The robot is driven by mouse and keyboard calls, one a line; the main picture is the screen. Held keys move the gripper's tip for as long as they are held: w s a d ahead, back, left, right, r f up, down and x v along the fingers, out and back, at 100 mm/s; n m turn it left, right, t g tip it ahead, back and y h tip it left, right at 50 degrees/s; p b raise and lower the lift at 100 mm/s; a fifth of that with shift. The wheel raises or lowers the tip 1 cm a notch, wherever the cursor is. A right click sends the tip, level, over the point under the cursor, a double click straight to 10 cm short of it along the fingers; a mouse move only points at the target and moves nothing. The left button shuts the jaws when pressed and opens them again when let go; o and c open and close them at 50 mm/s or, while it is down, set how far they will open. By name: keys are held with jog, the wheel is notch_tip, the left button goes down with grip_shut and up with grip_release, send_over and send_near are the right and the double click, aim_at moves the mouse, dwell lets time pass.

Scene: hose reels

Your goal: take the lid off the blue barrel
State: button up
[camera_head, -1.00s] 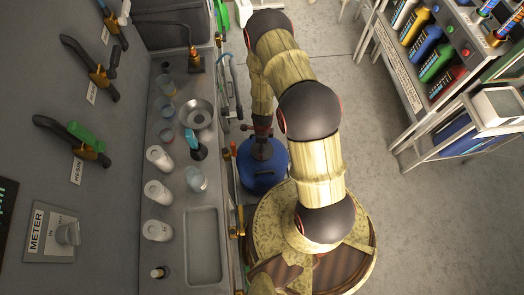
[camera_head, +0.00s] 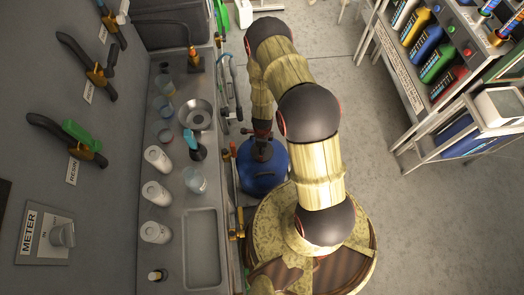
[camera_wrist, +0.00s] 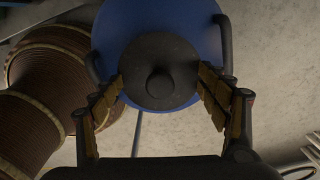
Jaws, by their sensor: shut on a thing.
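The blue barrel (camera_head: 264,178) stands on the floor beside the counter, below my arm. In the wrist view the barrel (camera_wrist: 207,30) lies behind a round dark lid (camera_wrist: 160,50) with a knob at its centre. My gripper (camera_wrist: 162,76) has one finger on each side of the lid and is shut on its rim. In the head view my gripper (camera_head: 262,134) is over the barrel's top and largely hides the lid. I cannot tell whether the lid rests on the barrel or is slightly raised.
A counter (camera_head: 203,255) with cups, a metal bowl (camera_head: 195,114) and white containers runs along the left. A shelf rack (camera_head: 410,100) with coloured bottles stands at the right. A ribbed brown reel (camera_wrist: 45,95) is left of the barrel. The floor (camera_head: 400,215) at right is clear.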

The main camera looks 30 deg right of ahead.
jog(key=shift+s, duration=0.1)
jog(key=c, duration=0.6)
jog(key=shift+f, duration=0.1)
jog(key=shift+s, duration=0.1)
